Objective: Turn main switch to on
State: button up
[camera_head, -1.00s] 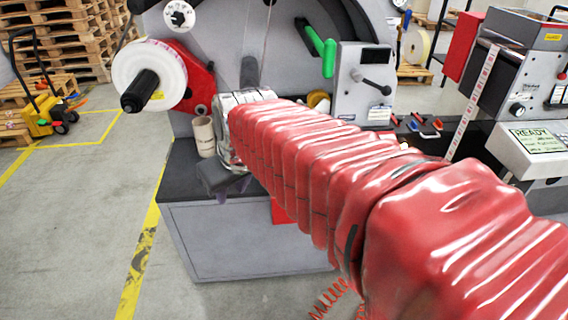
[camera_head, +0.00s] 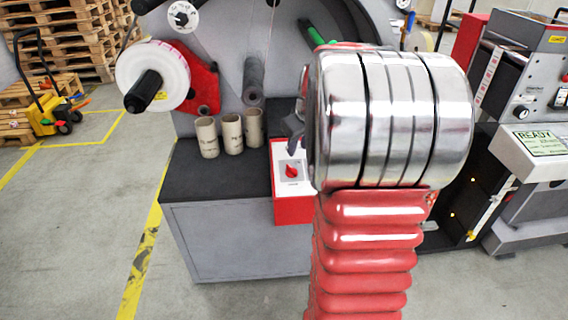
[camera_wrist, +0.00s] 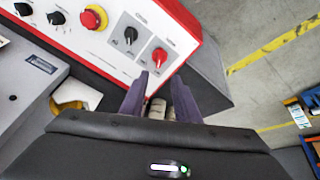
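The main switch appears to be the red rotary knob (camera_head: 291,171) on the white face of a red control box (camera_head: 293,211) at the machine's front. In the wrist view the red knob (camera_wrist: 160,57) sits at the panel's right end, its pointer slightly tilted; its label is too small to read surely. My gripper (camera_wrist: 159,84) is open and empty, its two purple fingers apart, just short of the knob in that picture. I cannot see contact. In the head view my metal wrist hides most of the gripper and the panel's right part.
A black knob (camera_wrist: 130,36) and a red button on yellow (camera_wrist: 93,17) share the panel. Several cardboard tubes (camera_head: 231,133) stand on the dark ledge (camera_head: 215,178) left of the box. A grey panel (camera_wrist: 32,66) lies left in the wrist view.

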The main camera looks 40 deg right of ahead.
aim_at(292, 168)
jog(key=shift+f, duration=0.1)
dwell(0.3)
jog(key=x, duration=1.3)
jog(key=shift+w+d+f, duration=0.15)
jog(key=shift+f, duration=0.15)
